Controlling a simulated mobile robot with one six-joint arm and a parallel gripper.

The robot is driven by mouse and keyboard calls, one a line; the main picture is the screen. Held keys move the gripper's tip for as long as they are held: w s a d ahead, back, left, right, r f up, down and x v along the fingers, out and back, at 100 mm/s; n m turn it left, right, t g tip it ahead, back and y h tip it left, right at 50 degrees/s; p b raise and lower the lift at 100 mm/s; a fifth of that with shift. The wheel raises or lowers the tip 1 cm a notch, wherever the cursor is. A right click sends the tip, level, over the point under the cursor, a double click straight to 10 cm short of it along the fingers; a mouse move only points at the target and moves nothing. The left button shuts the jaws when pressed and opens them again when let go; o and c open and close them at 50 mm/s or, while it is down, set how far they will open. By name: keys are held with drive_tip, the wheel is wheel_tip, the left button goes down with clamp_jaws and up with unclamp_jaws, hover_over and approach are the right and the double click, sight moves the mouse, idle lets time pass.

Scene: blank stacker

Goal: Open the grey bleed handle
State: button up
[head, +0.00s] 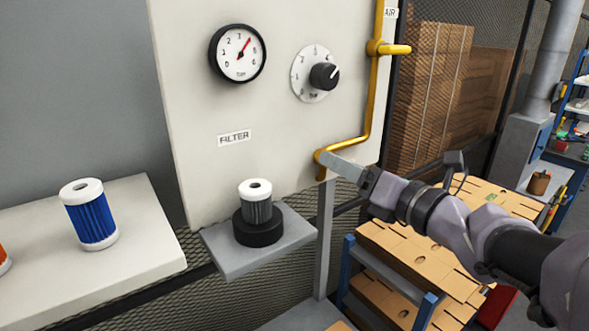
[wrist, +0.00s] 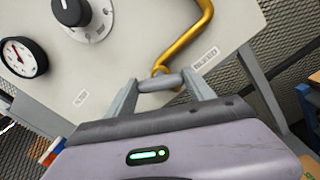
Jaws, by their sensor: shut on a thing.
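The grey bleed handle (wrist: 160,83) is a short grey bar at the lower end of the yellow pipe (wrist: 186,41) in the wrist view. My gripper (wrist: 162,80) has a finger at each end of this bar and is shut on it. In the head view my gripper (head: 332,160) reaches in from the right to the bottom bend of the yellow pipe (head: 366,120). There its fingers hide most or all of the handle.
The white panel carries a gauge (head: 238,54) with a red needle pointing up right and a black knob (head: 324,76). A grey-white filter (head: 255,201) stands in a black holder below. A blue filter (head: 90,214) stands on the left shelf. A yellow lever (head: 395,49) sits higher on the pipe.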

drive_tip(key=m, duration=1.1)
drive_tip(key=shift+d+f+m, duration=0.1)
drive_tip(key=shift+f+m, duration=0.05)
drive_tip(key=shift+m, duration=0.25)
idle(0.4)
drive_tip(key=o, duration=1.4)
drive_tip(key=b+v, duration=0.1)
drive_tip(key=v, duration=1.6)
drive_tip(key=shift+s+d, duration=0.1)
drive_tip(key=shift+s, duration=0.05)
